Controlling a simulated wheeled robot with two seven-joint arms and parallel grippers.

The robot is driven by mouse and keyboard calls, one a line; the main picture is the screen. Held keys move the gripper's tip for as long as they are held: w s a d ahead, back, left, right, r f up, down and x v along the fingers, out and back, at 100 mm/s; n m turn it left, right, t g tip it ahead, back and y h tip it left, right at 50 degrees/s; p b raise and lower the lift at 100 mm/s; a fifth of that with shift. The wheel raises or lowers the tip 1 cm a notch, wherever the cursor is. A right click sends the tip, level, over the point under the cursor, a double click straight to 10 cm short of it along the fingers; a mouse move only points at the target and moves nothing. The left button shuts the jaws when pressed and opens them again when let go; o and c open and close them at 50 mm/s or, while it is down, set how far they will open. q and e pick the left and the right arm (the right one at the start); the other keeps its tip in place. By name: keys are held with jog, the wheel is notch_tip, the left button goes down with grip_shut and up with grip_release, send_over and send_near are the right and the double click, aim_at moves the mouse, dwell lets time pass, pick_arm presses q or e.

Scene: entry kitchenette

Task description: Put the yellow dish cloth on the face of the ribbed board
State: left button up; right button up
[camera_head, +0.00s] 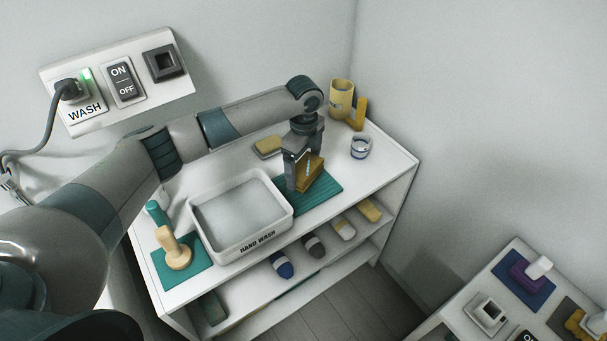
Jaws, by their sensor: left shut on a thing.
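The yellow dish cloth (313,171) appears as a folded ochre piece between the fingers of my left gripper (303,178), which is shut on it. The teal ribbed board (322,193) lies flat on the white counter, right of the wash basin. My left gripper points down over the board's left part and hides some of it. The cloth is over the board; I cannot tell whether it touches the face. My right gripper is out of view.
The white HAND WASH basin (280,219) stands just left of the board. A yellow-grey block (268,147) lies behind it. A small glass jar (361,146) and a yellow mug (341,98) stand at the back right. A wooden stamp-like tool (174,251) stands at the front left.

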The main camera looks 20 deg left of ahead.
aim_at(303, 175)
pick_arm(q)
notch_tip(303, 175, down, 3)
jog(key=shift+r+p, duration=0.1)
jog(key=shift+p, duration=0.55)
jog(key=shift+f, duration=0.35)
jog(key=shift+f, duration=0.2)
jog(key=o, duration=1)
jog(key=shift+r, duration=0.2)
notch_tip(303, 175, up, 12)
jog(key=b, duration=0.3)
